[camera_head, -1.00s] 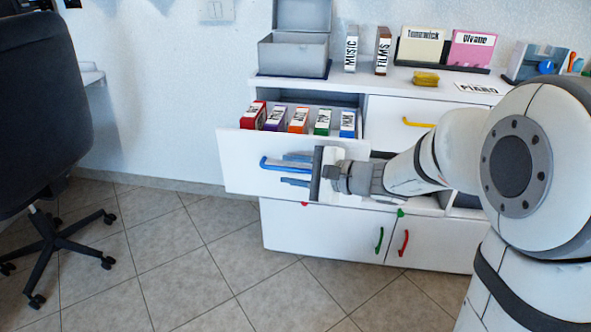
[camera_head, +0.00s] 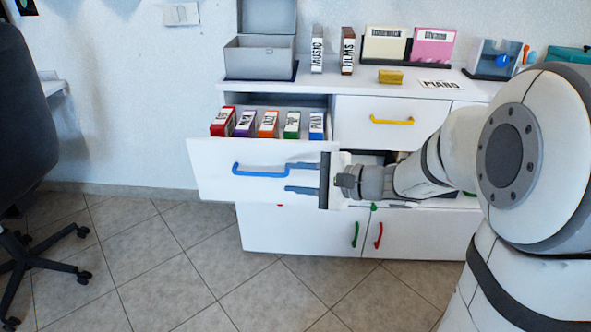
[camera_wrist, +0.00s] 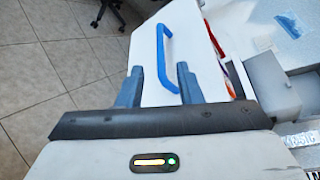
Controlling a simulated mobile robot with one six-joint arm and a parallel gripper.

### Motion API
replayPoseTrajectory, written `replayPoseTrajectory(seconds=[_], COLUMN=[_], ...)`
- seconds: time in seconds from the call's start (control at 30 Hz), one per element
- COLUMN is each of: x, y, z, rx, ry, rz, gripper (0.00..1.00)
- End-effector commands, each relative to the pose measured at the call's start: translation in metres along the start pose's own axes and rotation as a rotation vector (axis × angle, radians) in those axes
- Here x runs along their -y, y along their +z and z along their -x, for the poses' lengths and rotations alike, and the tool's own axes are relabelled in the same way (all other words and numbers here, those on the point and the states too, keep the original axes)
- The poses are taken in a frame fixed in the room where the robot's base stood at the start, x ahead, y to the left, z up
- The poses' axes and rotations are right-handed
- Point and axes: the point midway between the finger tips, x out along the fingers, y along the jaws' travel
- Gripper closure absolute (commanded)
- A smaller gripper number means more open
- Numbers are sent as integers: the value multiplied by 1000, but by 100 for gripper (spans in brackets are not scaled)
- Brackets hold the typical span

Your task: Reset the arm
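My gripper (camera_head: 303,178) is open and empty in front of the pulled-out drawer (camera_head: 215,177). In the wrist view its two blue-grey fingers (camera_wrist: 160,78) stand apart with nothing between them. The drawer's blue handle (camera_head: 262,171) lies just beyond the fingertips, clear of them; it also shows in the wrist view (camera_wrist: 160,58). My arm stretches in from the right of the head view and hides part of the cabinet.
On the cabinet top (camera_head: 350,80) stand a grey box (camera_head: 258,58), two cases, two cards in a rack and a yellow item (camera_head: 390,76). An office chair (camera_head: 22,120) stands at left. The tiled floor between is free.

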Motion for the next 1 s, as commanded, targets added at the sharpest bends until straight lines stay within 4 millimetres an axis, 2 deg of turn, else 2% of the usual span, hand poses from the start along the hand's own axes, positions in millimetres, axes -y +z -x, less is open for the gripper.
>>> replayPoseTrajectory(seconds=[0.17,0.37,0.5,0.67,0.77,1.0], x=[10,18,22,33,45,88], y=[29,91,124,153,167,191], z=[10,42,73,116,146,215], rx=[7,10,-11,-52,-88,-195], ry=[87,347,540,751,876,1145], rz=[49,196,319,471,572,816], gripper=[68,68,68,68,68,68])
